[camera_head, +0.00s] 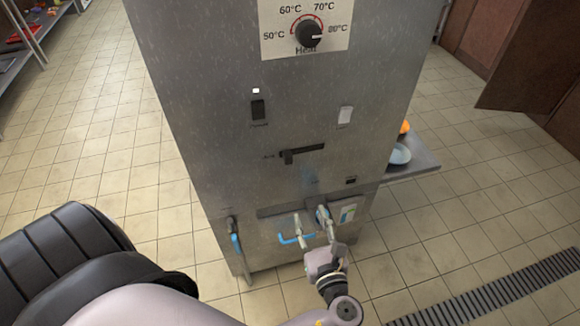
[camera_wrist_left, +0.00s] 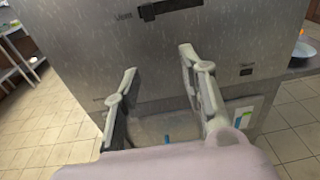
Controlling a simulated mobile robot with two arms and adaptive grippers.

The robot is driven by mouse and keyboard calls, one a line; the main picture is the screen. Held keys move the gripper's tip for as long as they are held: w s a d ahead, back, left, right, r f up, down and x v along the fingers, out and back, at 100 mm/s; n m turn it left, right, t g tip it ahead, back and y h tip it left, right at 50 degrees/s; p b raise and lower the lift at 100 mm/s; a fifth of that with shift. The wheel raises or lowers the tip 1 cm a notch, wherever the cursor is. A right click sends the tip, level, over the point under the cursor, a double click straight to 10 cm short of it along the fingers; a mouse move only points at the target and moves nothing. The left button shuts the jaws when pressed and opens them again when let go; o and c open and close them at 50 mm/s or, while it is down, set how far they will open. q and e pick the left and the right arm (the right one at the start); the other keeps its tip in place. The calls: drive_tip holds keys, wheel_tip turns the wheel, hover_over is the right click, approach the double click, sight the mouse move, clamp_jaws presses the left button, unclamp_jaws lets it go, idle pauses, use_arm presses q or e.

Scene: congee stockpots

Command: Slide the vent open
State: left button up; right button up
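The vent slider is a dark knob (camera_head: 288,157) at the left end of a dark horizontal slot (camera_head: 311,149) on the steel cabinet front. In the left wrist view the slot (camera_wrist_left: 170,7) is at the top edge, with a small label left of it. My left gripper (camera_head: 312,222) is below the slider, in front of the cabinet's lower part, apart from the knob. In the left wrist view its two fingers (camera_wrist_left: 158,62) are spread wide with nothing between them. My right gripper is not in view.
The steel cabinet (camera_head: 230,130) has a heat dial (camera_head: 308,34) at the top, a dark switch (camera_head: 258,109) and a light switch (camera_head: 345,115). A side shelf holds a blue bowl (camera_head: 400,155). Tiled floor lies around.

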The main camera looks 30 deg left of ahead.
sight(289, 160)
use_arm(q)
drive_tip(key=shift+y, duration=0.7)
drive_tip(key=r+x, duration=0.1)
drive_tip(key=x, duration=0.4)
drive_tip(key=r+p+x, duration=0.1)
drive_tip(key=x, duration=0.4)
drive_tip(key=r+p+x, duration=0.1)
drive_tip(key=x, duration=0.4)
drive_tip(key=shift+a+r, duration=0.25)
drive_tip(key=shift+a, duration=0.15)
drive_tip(key=shift+x, duration=0.8)
drive_tip(key=shift+f, duration=0.1)
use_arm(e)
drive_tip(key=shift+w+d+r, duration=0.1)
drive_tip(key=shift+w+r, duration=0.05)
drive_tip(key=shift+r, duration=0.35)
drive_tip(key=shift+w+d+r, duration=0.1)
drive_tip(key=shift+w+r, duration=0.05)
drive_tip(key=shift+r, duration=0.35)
use_arm(q)
drive_tip(key=shift+c, duration=0.2)
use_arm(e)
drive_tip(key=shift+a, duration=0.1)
use_arm(q)
drive_tip(key=c, duration=0.4)
clamp_jaws()
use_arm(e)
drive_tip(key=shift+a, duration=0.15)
